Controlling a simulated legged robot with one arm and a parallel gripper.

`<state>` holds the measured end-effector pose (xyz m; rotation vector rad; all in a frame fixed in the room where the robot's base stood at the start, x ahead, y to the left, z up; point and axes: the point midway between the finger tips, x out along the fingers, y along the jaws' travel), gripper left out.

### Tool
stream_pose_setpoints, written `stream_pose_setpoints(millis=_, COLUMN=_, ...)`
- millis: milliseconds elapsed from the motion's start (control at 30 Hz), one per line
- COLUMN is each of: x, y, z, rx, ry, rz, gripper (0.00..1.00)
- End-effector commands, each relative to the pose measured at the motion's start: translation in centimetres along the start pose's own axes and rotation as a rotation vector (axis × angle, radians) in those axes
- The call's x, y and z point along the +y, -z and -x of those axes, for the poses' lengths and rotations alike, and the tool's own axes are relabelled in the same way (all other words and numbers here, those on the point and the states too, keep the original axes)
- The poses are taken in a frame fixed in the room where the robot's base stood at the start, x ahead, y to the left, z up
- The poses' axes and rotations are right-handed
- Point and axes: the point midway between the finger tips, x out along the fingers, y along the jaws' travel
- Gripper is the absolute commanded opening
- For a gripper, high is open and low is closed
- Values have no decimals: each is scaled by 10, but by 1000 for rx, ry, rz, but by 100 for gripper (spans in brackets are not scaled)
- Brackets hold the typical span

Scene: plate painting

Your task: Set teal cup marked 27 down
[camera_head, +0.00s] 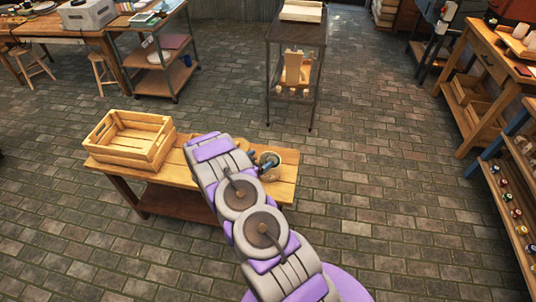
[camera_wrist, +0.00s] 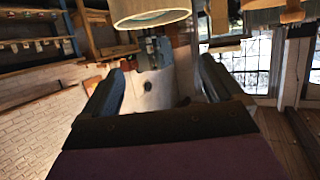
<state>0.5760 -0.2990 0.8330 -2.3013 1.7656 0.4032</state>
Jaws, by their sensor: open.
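My gripper (camera_wrist: 160,78) is open in the wrist view, with its two dark blue-grey fingers apart and nothing visible held between them. In the head view the gripper (camera_head: 259,161) is over the right part of the wooden bench (camera_head: 286,184), and my arm hides part of the bench. A cream round vessel (camera_wrist: 150,14) shows at the top of the wrist view, beyond the fingertips and cut off by the frame. A beige round thing (camera_head: 270,157) shows beside the gripper in the head view. I cannot make out a teal cup or the mark 27.
An empty wooden crate (camera_head: 130,140) stands on the bench's left end. A dark metal trolley (camera_head: 297,45) stands behind. Wooden shelves (camera_head: 510,160) with small jars are at the right. The paved floor (camera_head: 390,200) between is clear.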

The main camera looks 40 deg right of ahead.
Motion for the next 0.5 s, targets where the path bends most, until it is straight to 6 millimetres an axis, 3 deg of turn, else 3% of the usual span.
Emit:
stream_pose_setpoints(millis=100, x=-1, y=1, z=17, rx=-4, ry=2, rz=-2, gripper=94)
stream_pose_setpoints(millis=333, x=0, y=0, z=30, rx=-13, ry=5, rz=-4, gripper=94)
stream_pose_setpoints(millis=500, x=-30, y=10, z=51, rx=-94, ry=87, rz=-28, gripper=94)
